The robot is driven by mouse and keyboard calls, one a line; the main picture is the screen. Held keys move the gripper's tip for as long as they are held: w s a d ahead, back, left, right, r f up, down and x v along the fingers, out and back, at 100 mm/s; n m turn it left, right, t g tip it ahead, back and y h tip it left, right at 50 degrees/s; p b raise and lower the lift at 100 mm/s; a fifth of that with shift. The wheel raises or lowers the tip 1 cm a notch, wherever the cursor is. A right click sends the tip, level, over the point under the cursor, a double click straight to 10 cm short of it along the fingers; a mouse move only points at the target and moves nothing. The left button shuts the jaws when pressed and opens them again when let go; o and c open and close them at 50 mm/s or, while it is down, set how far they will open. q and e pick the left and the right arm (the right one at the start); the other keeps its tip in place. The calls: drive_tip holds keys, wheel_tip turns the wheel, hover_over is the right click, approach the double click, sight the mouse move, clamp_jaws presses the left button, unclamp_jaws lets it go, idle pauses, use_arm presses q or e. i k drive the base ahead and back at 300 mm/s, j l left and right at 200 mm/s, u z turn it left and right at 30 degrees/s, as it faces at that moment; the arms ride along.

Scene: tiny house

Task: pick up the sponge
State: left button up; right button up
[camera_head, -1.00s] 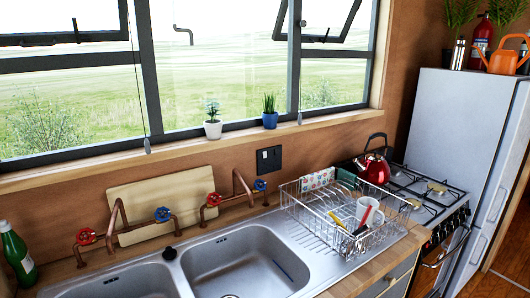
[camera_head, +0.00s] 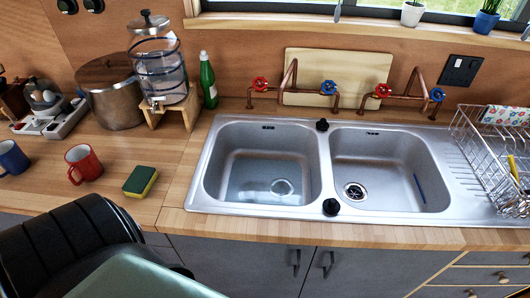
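The sponge (camera_head: 140,181) lies flat on the wooden counter, left of the sink and near the counter's front edge. It is green on top with a yellow side. Nothing touches it, and the counter around it is bare. Neither of my grippers shows in the view.
A red mug (camera_head: 84,164) and a blue mug (camera_head: 12,158) stand left of the sponge. A green bottle (camera_head: 208,81) and glass drink dispenser (camera_head: 160,70) stand behind. The double sink (camera_head: 325,206) is at right. A dark ridged object (camera_head: 75,240) fills the lower left.

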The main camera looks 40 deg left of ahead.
sight(138, 184)
drive_tip(key=u, duration=2.3)
